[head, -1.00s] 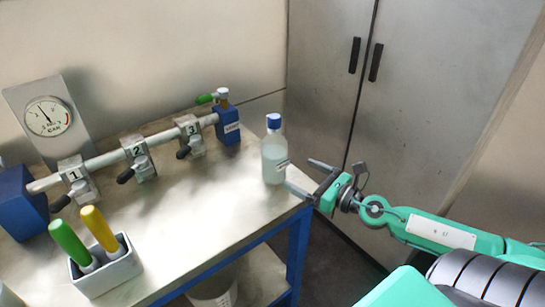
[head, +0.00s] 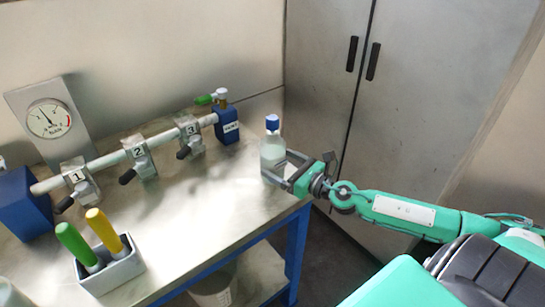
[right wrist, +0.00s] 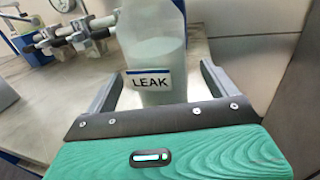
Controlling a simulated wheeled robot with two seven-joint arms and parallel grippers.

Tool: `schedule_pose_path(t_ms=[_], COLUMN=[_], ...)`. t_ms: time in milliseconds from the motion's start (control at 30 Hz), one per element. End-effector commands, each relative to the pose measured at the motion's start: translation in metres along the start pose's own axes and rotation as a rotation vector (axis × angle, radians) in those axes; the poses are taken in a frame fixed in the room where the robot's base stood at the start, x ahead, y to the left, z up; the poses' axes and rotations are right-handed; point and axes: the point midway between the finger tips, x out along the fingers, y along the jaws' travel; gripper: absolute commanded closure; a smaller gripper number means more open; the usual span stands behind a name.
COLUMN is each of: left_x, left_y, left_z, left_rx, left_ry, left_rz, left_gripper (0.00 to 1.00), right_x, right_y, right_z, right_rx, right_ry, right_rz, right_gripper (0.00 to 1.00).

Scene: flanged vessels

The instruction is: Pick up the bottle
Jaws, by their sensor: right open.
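The bottle (head: 272,152) is clear with a blue cap and stands upright near the right end of the metal bench. In the right wrist view the bottle (right wrist: 152,50) has a label reading "LEAK" and shows between the two fingers. My right gripper (head: 277,169) is open, with its fingers on either side of the bottle's lower part. The right gripper (right wrist: 158,80) also fills the bottom of the right wrist view. I cannot tell whether the fingers touch the bottle. My left gripper is not in view.
A pipe (head: 108,159) with numbered clamps runs along the back of the bench (head: 195,215). A gauge (head: 48,119) stands behind it. A grey holder (head: 112,272) with green and yellow handles is at front left. Cabinet doors (head: 420,100) stand behind my right arm.

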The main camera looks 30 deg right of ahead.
Motion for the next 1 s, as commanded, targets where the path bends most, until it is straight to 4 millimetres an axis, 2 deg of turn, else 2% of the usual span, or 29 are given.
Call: schedule_pose_path(t_ms=[167,433,600,967,1000], left_x=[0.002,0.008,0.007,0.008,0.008], left_y=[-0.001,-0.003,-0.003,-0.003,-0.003], left_z=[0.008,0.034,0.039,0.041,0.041], left_rx=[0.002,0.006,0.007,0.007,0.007], left_ry=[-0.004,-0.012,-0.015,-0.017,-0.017], left_rz=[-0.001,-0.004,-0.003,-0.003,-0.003], left_gripper=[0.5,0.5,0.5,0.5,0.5], right_x=[0.007,0.034,0.047,0.052,0.052], right_y=[0.0,0.001,0.001,0.001,0.001], right_z=[0.001,0.0,-0.002,-0.004,-0.004], right_rx=[0.001,0.0,0.001,0.0,0.0], right_ry=[-0.002,-0.003,-0.002,0.0,0.0], right_rz=[-0.002,-0.001,-0.001,-0.001,-0.001], right_gripper=[0.11,0.11,0.11,0.11,0.15])
